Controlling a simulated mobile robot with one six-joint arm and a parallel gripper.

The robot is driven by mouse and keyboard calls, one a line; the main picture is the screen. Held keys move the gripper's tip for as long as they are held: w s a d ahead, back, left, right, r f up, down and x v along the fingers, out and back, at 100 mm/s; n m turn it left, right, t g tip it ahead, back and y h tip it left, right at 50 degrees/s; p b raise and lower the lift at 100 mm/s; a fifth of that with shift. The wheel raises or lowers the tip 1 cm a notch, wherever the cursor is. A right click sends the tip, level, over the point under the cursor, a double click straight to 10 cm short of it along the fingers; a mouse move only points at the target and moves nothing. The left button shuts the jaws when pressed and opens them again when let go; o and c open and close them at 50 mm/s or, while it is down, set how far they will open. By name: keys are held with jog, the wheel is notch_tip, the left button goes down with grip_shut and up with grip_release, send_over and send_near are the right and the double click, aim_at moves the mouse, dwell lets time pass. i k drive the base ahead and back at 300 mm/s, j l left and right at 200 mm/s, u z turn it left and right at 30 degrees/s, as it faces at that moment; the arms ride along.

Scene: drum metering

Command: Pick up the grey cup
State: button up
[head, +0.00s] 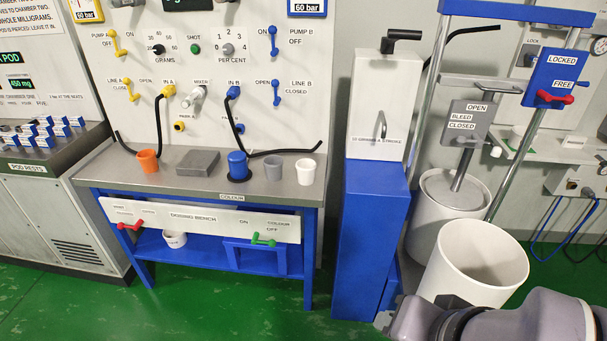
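The grey cup (273,168) stands upright on the steel top of the dosing bench (200,188), toward its right end. A blue canister (237,165) is just left of it and a white cup (305,171) is just right of it, with small gaps between. Part of my arm shows at the lower right, far from the cup. My gripper's fingers are not in this view.
An orange cup (147,161) and a flat grey block (198,163) are on the bench's left half. Black hoses hang behind the cups. A tall blue cabinet (368,240) stands right of the bench, beside white drums (470,270). Green floor before the bench is clear.

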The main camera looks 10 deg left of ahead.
aim_at(274, 169)
jog(key=i+j+u, duration=0.2)
jog(key=i+j, duration=0.8)
jog(key=i+j+u, duration=0.25)
jog(key=i+j, duration=0.7)
jog(key=i, duration=0.1)
